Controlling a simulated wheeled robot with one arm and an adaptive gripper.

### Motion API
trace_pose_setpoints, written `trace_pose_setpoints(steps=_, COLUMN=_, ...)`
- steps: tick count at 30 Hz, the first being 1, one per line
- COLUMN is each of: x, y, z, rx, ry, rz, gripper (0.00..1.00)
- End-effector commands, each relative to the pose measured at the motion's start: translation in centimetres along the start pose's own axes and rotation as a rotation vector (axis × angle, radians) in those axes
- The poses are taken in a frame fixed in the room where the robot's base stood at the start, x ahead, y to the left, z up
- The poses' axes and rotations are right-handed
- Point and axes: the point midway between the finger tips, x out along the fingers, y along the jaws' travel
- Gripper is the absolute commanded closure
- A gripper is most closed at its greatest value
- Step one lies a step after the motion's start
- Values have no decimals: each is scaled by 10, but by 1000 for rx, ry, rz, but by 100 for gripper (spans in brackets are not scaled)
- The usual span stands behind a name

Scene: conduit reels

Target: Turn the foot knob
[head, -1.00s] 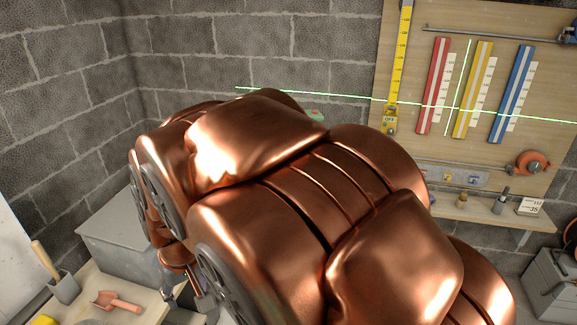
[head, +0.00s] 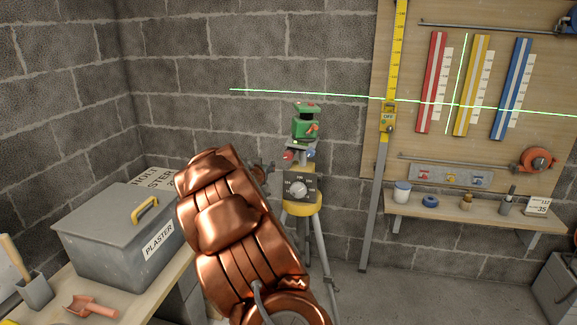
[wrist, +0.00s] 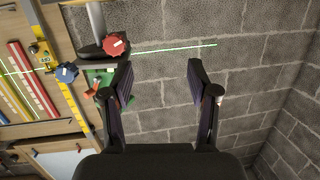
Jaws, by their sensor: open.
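A green laser level (head: 305,122) stands on a tripod with a yellow head (head: 302,207). Below the level are a small red knob (head: 288,155) and a blue knob (head: 311,153). A dark dial plate with a pale round knob (head: 298,189) faces me under them. In the wrist view the red knob (wrist: 115,44) is just left of the left finger, and the blue knob (wrist: 67,72) is farther left. My gripper (wrist: 160,67) is open and empty, with only block wall between its fingers. In the head view, my copper arm hides most of it.
A grey plaster box (head: 110,232) stands on a bench at left with an orange scoop (head: 92,306). A yellow staff (head: 397,60) and a board with coloured rulers (head: 476,85) are at right. A shelf (head: 470,215) holds small items.

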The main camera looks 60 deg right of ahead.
Motion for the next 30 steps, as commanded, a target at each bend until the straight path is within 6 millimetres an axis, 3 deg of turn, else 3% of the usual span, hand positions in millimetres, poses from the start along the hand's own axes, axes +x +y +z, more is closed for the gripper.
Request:
trace_pose_setpoints(steps=1, x=16, y=18, z=8, rx=7, ry=45, rz=33, gripper=40)
trace_pose_setpoints(steps=3, x=30, y=34, z=8, rx=15, ry=101, rz=66, gripper=40)
trace_pose_setpoints(steps=9, x=48, y=64, z=6, rx=27, ry=195, rz=124, gripper=40)
trace_pose_setpoints(steps=17, x=61, y=70, z=1, rx=30, ry=210, rz=133, gripper=40)
trace_pose_setpoints(steps=30, x=103, y=75, z=-7, rx=29, ry=206, rz=131, gripper=40)
